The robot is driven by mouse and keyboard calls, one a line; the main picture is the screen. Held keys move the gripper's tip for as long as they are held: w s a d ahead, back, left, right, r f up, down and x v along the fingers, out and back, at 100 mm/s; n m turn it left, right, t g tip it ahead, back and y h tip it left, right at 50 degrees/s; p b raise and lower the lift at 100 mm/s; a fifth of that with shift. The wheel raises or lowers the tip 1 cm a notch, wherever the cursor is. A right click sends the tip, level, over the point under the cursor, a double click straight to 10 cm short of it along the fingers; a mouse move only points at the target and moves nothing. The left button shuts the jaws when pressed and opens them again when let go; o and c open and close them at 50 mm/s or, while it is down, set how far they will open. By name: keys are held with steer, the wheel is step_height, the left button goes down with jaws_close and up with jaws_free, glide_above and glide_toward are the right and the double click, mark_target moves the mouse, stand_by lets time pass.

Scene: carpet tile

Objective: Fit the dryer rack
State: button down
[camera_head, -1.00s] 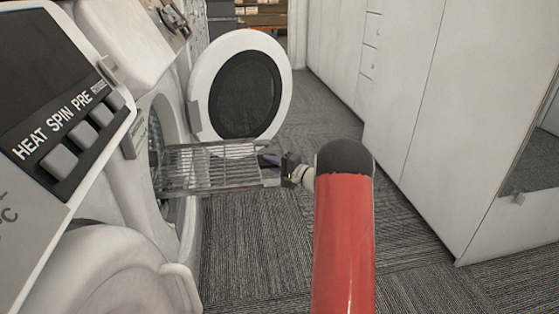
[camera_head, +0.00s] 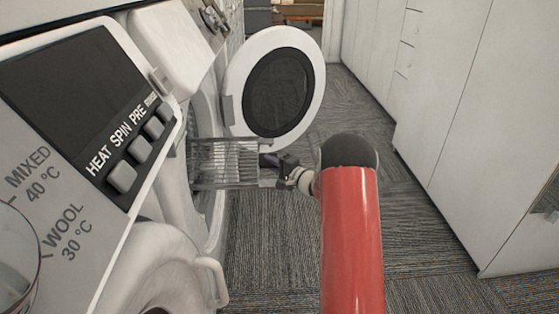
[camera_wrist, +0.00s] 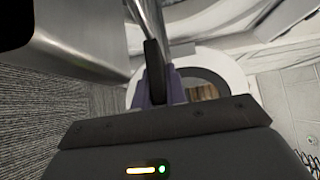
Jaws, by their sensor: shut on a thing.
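The dryer rack (camera_head: 225,163) is a grey metal wire rack. In the head view it lies roughly level, its left part inside the dryer opening and its right end outside. My gripper (camera_head: 272,170) is shut on the rack's outer end. In the wrist view the gripper fingers (camera_wrist: 158,85) close on a metal bar (camera_wrist: 148,22) of the rack. The dryer (camera_head: 205,120) is white, and its round door (camera_head: 309,106) with a dark window stands open behind the rack. The rack's inner end is hidden inside the dryer.
A nearer white machine (camera_head: 165,258) with a round door stands at lower left, under a control panel (camera_head: 90,110). White cabinets (camera_head: 440,110) line the right side. The carpet (camera_head: 270,255) between machines and cabinets is clear. A glass vessel (camera_head: 18,262) shows at the left edge.

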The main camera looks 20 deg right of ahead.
mark_target(197, 164)
steer(key=w+a+p, duration=0.1)
steer(key=a, duration=0.2)
steer(key=w+a+p, duration=0.1)
steer(key=a+p, duration=0.1)
steer(key=a, duration=0.2)
steer(key=w+a+p, duration=0.1)
steer(key=a, duration=0.2)
steer(key=shift+w+a+r, duration=0.15)
steer(key=shift+w+a+f, duration=0.1)
steer(key=shift+w+a, duration=0.1)
steer(key=shift+a, duration=0.4)
steer(key=shift+w+a+f, duration=0.1)
steer(key=shift+w+a, duration=0.1)
steer(key=shift+a, duration=0.35)
steer(key=shift+w+a+r+b, duration=0.1)
steer(key=shift+w+a+b, duration=0.7)
steer(key=shift+a, duration=1)
steer(key=shift+w+a+f+b, duration=0.1)
steer(key=shift+w+a+b, duration=0.25)
steer(key=shift+a+b, duration=1.1)
steer(key=shift+w+a+r+b, duration=0.1)
steer(key=shift+w+a+b, duration=0.55)
steer(key=shift+a, duration=1.45)
steer(key=shift+f+b, duration=0.25)
steer(key=shift+b, duration=0.3)
steer(key=shift+s+f+b, duration=0.1)
steer(key=shift+f+b, duration=0.05)
steer(key=shift+b, duration=2.15)
